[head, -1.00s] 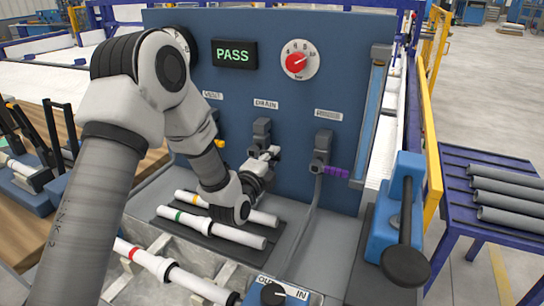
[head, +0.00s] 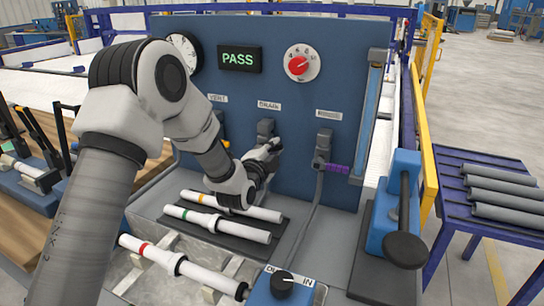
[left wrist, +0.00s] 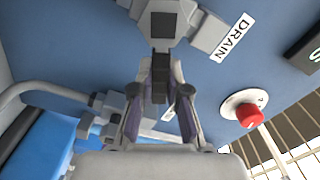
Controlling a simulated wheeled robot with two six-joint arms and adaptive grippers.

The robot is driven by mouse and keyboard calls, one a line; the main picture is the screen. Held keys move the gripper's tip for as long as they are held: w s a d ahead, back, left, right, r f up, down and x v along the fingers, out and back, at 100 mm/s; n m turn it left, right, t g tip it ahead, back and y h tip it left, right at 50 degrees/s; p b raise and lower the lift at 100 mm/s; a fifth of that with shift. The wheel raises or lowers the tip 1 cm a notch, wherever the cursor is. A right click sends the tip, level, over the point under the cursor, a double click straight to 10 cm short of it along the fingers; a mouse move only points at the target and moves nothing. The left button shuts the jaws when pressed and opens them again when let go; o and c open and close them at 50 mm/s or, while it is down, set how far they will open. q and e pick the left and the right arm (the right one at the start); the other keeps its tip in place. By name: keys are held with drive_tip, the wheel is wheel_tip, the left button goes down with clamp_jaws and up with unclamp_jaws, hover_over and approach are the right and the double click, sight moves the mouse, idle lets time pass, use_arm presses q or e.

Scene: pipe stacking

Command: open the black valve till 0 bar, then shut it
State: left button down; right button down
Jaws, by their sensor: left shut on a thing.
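The black drain valve (head: 265,130) sits on the blue panel under the DRAIN label. My left gripper (head: 271,149) is at this valve, reaching in from the left. In the left wrist view my left gripper (left wrist: 159,103) is shut on the dark valve lever (left wrist: 160,75), just below the grey valve body. A white pressure gauge (head: 182,46) at the panel's upper left is partly hidden by my arm, and its reading cannot be made out. A dial with a red knob (head: 299,65) is at the upper right. My right gripper is not in view.
A green PASS display (head: 239,59) is on the panel. A purple-handled valve (head: 337,168) is to the right and a yellow-handled one (head: 226,144) to the left. Banded white pipes (head: 218,225) lie below. A selector knob (head: 282,283) is in front; a blue lever device (head: 400,205) stands right.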

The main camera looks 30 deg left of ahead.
sight(257, 146)
use_arm(q)
drive_tip(key=n, duration=0.2)
drive_tip(key=a+r+n, duration=0.1)
drive_tip(key=shift+r+n, duration=0.25)
drive_tip(key=shift+n, duration=0.15)
drive_tip(key=n, duration=0.1)
drive_tip(key=a+n+b, duration=0.1)
drive_tip(key=shift+r+n, duration=0.4)
drive_tip(key=n, duration=0.1)
drive_tip(key=a+n, duration=0.1)
drive_tip(key=n, duration=0.1)
drive_tip(key=shift+s+a+r+b, duration=0.1)
drive_tip(key=shift+a+r+b, duration=0.1)
drive_tip(key=shift+r+b, duration=0.15)
drive_tip(key=shift+a+r+n+b, duration=0.15)
drive_tip(key=shift+a+n, duration=0.25)
drive_tip(key=shift+n, duration=0.6)
drive_tip(key=shift+a+n+b, duration=0.25)
drive_tip(key=shift+a+n, duration=0.15)
drive_tip(key=shift+n, duration=0.6)
drive_tip(key=c, duration=1.1)
unclamp_jaws()
drive_tip(key=shift+c, duration=0.2)
drive_tip(key=s, duration=1.2)
drive_tip(key=shift+d, duration=0.3)
